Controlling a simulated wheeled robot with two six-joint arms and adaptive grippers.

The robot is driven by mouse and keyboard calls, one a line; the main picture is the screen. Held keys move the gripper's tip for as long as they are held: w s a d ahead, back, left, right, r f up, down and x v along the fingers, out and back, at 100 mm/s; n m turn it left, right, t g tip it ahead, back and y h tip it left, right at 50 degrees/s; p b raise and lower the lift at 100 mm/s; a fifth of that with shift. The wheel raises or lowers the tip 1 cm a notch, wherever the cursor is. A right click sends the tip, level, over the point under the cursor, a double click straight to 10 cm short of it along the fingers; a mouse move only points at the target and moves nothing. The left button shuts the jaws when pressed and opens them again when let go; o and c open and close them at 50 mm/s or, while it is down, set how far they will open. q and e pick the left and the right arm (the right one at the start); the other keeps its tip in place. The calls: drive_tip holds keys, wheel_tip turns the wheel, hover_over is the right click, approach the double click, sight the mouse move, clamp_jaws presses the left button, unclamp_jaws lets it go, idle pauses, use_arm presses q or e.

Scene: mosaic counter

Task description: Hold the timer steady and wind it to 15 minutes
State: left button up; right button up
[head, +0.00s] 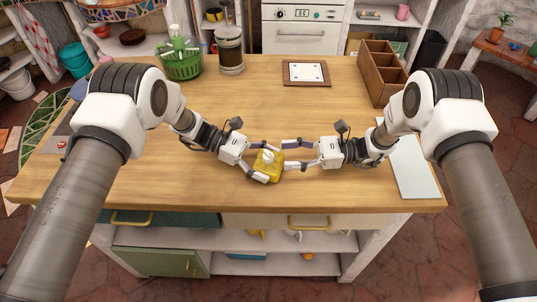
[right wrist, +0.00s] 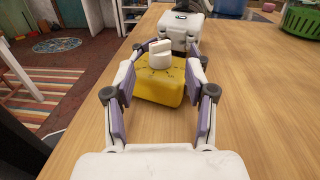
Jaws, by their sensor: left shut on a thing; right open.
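The yellow timer (head: 268,169) sits on the wooden counter near its front edge, with a white knob (head: 267,157) on top. My left gripper (head: 265,163) is shut on the timer from the left. My right gripper (head: 290,154) is open, coming from the right, with its fingers either side of the timer's near end. In the right wrist view the timer (right wrist: 160,85) is between the purple-padded fingers, and the white knob (right wrist: 160,54) stands up with a raised grip. Dark marks ring the knob, too small to read. My left gripper body (right wrist: 182,28) shows behind the timer.
A green basket (head: 182,63) and a jar (head: 230,50) stand at the back left. A framed white tile (head: 306,72) lies at the back, and a wooden divided box (head: 381,72) at the back right. A pale board (head: 408,170) lies at the right. The middle counter is clear.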

sight(269, 155)
drive_tip(key=a, duration=0.6)
drive_tip(key=shift+s, duration=0.25)
clamp_jaws()
drive_tip(key=shift+m+t, duration=0.9)
drive_tip(key=shift+t, duration=0.7)
unclamp_jaws()
drive_tip(key=shift+d, duration=0.1)
